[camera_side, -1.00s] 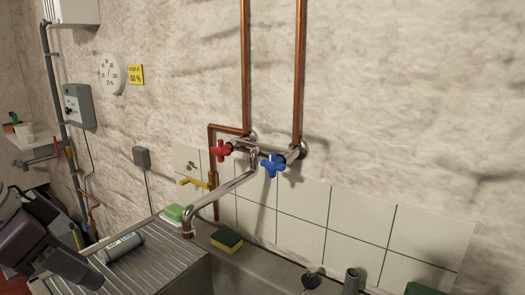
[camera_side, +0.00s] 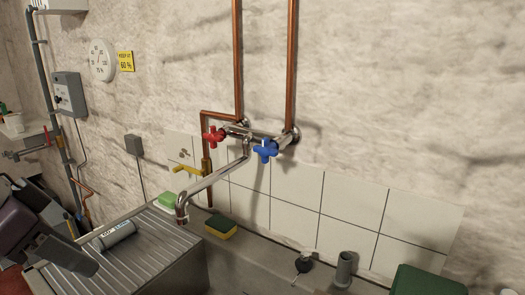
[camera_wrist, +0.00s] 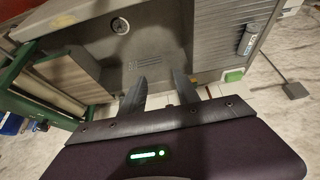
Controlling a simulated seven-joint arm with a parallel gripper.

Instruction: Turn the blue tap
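The blue tap (camera_side: 265,149) is a cross-shaped handle on the right end of the wall mixer in the side view. The chrome spout (camera_side: 213,177) runs from the mixer down to the left. My gripper (camera_side: 82,254) is at the lower left of the side view, well left of and below the blue tap, touching nothing that I can see. In the wrist view my gripper (camera_wrist: 158,82) shows two dark fingers spread apart with nothing between them. The blue tap cannot be made out in the wrist view.
A red tap (camera_side: 213,136) sits left of the blue one, with a yellow lever (camera_side: 188,170) below. Copper pipes (camera_side: 292,65) rise behind. A yellow-green sponge (camera_side: 221,228), a green one (camera_side: 165,201) and a bottle (camera_side: 117,236) lie around the sink. A green box (camera_side: 425,281) stands lower right.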

